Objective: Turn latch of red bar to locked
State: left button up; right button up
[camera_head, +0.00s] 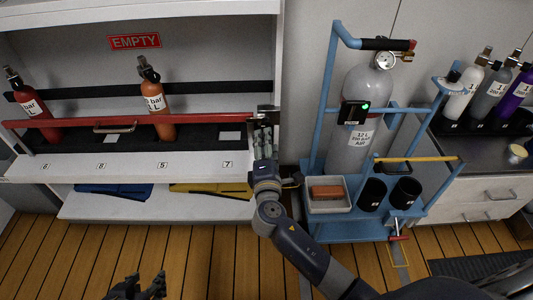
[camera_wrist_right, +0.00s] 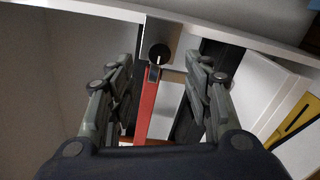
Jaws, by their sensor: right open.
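The red bar (camera_head: 130,120) runs across the front of the shelf with the fire extinguishers. Its right end meets a metal bracket with a dark latch (camera_head: 266,113). In the right wrist view the latch is a round black knob (camera_wrist_right: 159,52) with a small pale mark, above the end of the red bar (camera_wrist_right: 147,105). My right gripper (camera_head: 264,142) is just below the latch in the head view. In the wrist view its open fingers (camera_wrist_right: 160,75) stand on both sides of the knob, apart from it. My left gripper (camera_head: 146,286) shows only its fingers, apart, at the bottom edge.
A red extinguisher (camera_head: 30,105) and an orange one (camera_head: 157,100) stand behind the bar. A blue cart (camera_head: 335,230) with a grey cylinder (camera_head: 365,95) stands right of my right arm. The wooden floor (camera_head: 60,250) in front is clear.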

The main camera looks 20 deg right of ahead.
jog(key=v, duration=0.4)
dwell(0.4)
